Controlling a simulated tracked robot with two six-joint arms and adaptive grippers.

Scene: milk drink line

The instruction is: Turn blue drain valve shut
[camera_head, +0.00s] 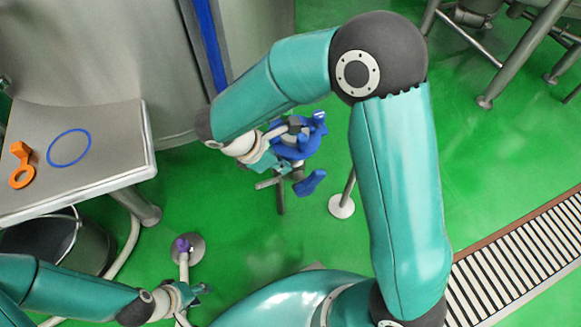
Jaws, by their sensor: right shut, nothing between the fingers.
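The blue drain valve (296,146) is in the middle of the head view, close to the foot of the steel tank. A blue lever-like part (311,183) sticks out at its lower right. My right gripper (264,160) is at the valve's left side, shut and with nothing between its fingers. My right forearm and wrist hide part of this area, and I cannot tell whether the gripper touches the valve. My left gripper (196,292) is low in the view, away from the valve. Its fingers are too small to tell open from shut.
A steel table (105,130) at left bears a blue ring (69,148) and an orange part (22,170). A dark bucket (95,243) stands under it. A purple-topped post (184,245) is beside my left gripper. A drain grate (520,262) crosses the green floor at right.

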